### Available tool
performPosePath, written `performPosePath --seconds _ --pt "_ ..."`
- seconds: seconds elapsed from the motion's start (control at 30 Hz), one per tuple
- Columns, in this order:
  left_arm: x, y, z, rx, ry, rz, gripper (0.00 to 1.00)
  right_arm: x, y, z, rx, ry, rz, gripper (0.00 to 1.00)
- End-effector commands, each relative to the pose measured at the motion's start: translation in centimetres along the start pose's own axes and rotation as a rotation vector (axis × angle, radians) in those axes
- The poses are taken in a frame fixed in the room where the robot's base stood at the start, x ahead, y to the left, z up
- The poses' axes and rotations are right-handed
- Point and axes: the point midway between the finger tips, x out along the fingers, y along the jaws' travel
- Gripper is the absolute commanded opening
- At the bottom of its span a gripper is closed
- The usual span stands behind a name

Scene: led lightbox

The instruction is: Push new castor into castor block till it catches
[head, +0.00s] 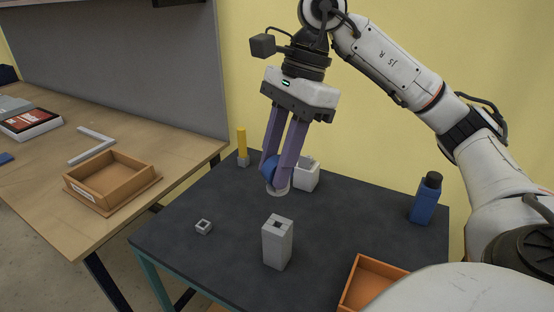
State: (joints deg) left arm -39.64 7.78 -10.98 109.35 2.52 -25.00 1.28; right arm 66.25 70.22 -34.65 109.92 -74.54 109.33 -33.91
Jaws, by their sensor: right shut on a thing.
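The castor block appears to be the tall light-grey block (276,247), upright on the dark table with a square hole in its top. My right gripper (273,172) comes down from above, behind and apart from the block. Its two purple fingers are shut on a round blue part with a pale grey rim, which looks like the castor (270,169). The fingers hide part of it, and I cannot tell whether its rim touches the table. My left gripper is not in view.
A white open container (307,175) stands just right of the fingers. A yellow-handled tool (242,145), a small grey square ring (203,227), a blue bottle (425,203) and an orange tray (372,283) are around the dark table (180,205). A wooden bench with a brown tray (108,181) is left.

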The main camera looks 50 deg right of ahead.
Motion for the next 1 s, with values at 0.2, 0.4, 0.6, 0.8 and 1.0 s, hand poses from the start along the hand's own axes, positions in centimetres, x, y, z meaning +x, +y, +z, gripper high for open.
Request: performPosePath --seconds 0.2,0.4,0.6,0.8,1.0 --pt "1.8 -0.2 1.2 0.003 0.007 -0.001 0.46 2.5 0.0 -0.8 0.000 0.000 0.000 0.00" --pt "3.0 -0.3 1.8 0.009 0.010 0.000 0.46 4.4 0.0 -1.4 0.000 0.001 0.000 0.00" --pt "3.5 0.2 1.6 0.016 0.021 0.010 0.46 5.8 0.0 -1.9 -0.001 0.000 -0.001 0.00" --pt "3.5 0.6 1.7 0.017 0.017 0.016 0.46 6.1 0.0 -1.9 -0.001 0.000 -0.002 0.00" --pt "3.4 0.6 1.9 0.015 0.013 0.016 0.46 6.0 0.0 -1.9 -0.001 0.000 -0.002 0.00"
